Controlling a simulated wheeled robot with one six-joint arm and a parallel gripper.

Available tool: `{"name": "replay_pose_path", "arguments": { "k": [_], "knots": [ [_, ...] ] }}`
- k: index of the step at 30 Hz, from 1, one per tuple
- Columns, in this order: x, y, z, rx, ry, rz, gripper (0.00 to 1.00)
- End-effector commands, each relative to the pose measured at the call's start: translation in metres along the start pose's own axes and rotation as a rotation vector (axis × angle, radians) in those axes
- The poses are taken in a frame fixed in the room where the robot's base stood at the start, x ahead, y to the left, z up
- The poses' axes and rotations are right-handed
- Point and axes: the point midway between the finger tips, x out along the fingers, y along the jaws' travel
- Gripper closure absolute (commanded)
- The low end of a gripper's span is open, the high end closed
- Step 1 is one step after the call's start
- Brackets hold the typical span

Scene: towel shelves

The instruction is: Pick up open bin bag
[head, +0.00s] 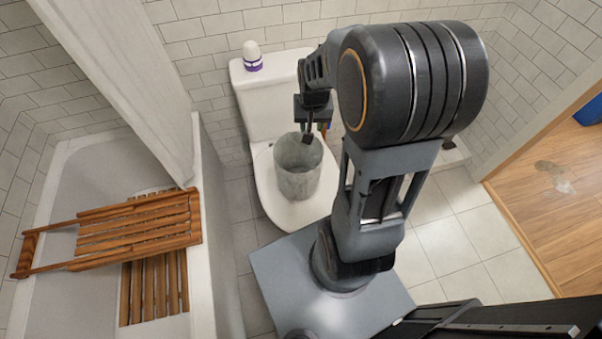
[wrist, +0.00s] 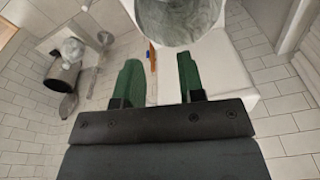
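The open bin bag (head: 298,168) is a grey, translucent, upright cylinder with an open round top. In the head view it appears on or just above the white toilet lid. My gripper (head: 308,130) is at its far rim, pointing down; whether they touch is unclear. In the wrist view the bag (wrist: 180,18) is cut off by the top edge, beyond the fingertips. The two green fingers of my gripper (wrist: 158,70) are apart, with nothing seen between them except a thin orange and blue item farther off.
The white toilet (head: 265,100) has a purple-banded container (head: 252,56) on its tank. A bathtub with a wooden slatted seat (head: 140,230) is at left. In the wrist view a dark bin (wrist: 62,76) lies at left. Tiled floor (head: 455,230) is clear at right.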

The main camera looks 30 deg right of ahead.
Motion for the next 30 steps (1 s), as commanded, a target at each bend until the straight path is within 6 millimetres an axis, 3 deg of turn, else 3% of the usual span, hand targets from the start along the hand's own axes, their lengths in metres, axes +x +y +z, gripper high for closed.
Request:
{"name": "replay_pose_path", "arguments": {
  "k": [1, 6, 15, 24, 30],
  "knots": [
    [0.024, 0.011, -0.007, 0.047, -0.028, 0.008, 0.64],
    [0.073, 0.037, -0.022, 0.158, -0.077, 0.022, 0.64],
    [0.130, 0.054, -0.025, 0.224, -0.108, 0.030, 0.64],
    [0.176, 0.054, -0.020, 0.223, -0.106, 0.029, 0.64],
    [0.187, 0.054, -0.019, 0.222, -0.104, 0.029, 0.64]
  ]
}}
